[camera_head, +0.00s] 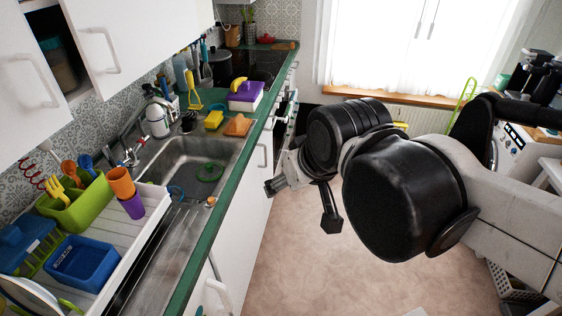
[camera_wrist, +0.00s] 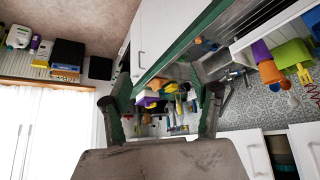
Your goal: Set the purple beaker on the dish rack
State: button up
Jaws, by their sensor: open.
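A purple beaker (camera_head: 132,206) is at the sink-side edge of the white dish rack (camera_head: 118,238), left of the sink. An orange cup (camera_head: 121,183) shows directly above it; I cannot tell whether it is stacked on the beaker or stands behind it. In the wrist view, the purple beaker (camera_wrist: 261,50) and the orange cup (camera_wrist: 270,72) appear at the upper right. My gripper (camera_head: 303,204) is open and empty over the floor side of the counter, well right of the beaker. Its two spread fingers also show in the wrist view (camera_wrist: 162,92).
The rack also holds a green utensil caddy (camera_head: 78,208), a blue container (camera_head: 82,262) and plates. The sink (camera_head: 192,160) holds a green ring. A yellow sponge (camera_head: 213,119) and a purple box (camera_head: 245,97) lie beyond. The floor right of the counter is clear.

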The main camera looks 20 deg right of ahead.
jog(key=s+d, duration=0.1)
jog(key=s+d+f+m, duration=0.1)
jog(key=shift+s+d+f+h, duration=0.1)
jog(key=shift+s+f+h, duration=0.15)
jog(key=shift+s+h, duration=0.1)
notch_tip(320, 180, down, 6)
jog(key=b, duration=0.5)
jog(key=shift+r, duration=0.25)
dwell(0.4)
